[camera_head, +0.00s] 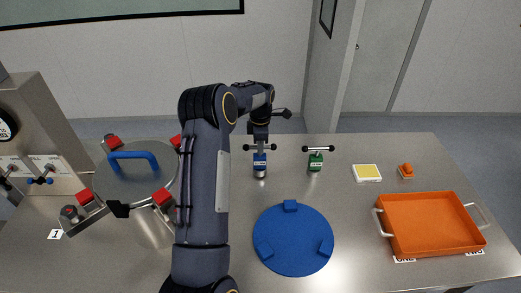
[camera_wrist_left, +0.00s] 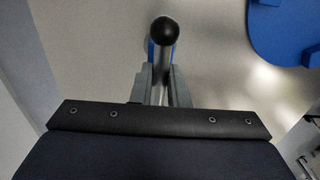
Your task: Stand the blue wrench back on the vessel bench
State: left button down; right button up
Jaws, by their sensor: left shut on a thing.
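The blue wrench (camera_head: 260,161) is upright, with a blue body and a T-bar with black ball ends, at the back middle of the steel vessel bench (camera_head: 350,225). My left gripper (camera_head: 259,140) comes down on it from above and is shut on its upper part. In the left wrist view one black ball end of the blue wrench (camera_wrist_left: 165,30) shows beyond the fingers of my left gripper (camera_wrist_left: 163,85), with a little blue behind it. I cannot tell whether its foot touches the bench. My right gripper is not in view.
A green wrench (camera_head: 315,162) stands just to the right. A blue three-lug disc (camera_head: 292,241) lies in front. The vessel (camera_head: 150,220) with red clamps is at left. An orange tray (camera_head: 430,222), yellow pad (camera_head: 367,173) and small orange item (camera_head: 406,171) are at right.

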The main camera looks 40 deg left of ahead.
pick_arm(q)
jog(key=shift+f, duration=0.4)
jog(key=shift+f, duration=0.15)
jog(key=c, duration=1.4)
grip_release()
jog(key=shift+f, duration=0.1)
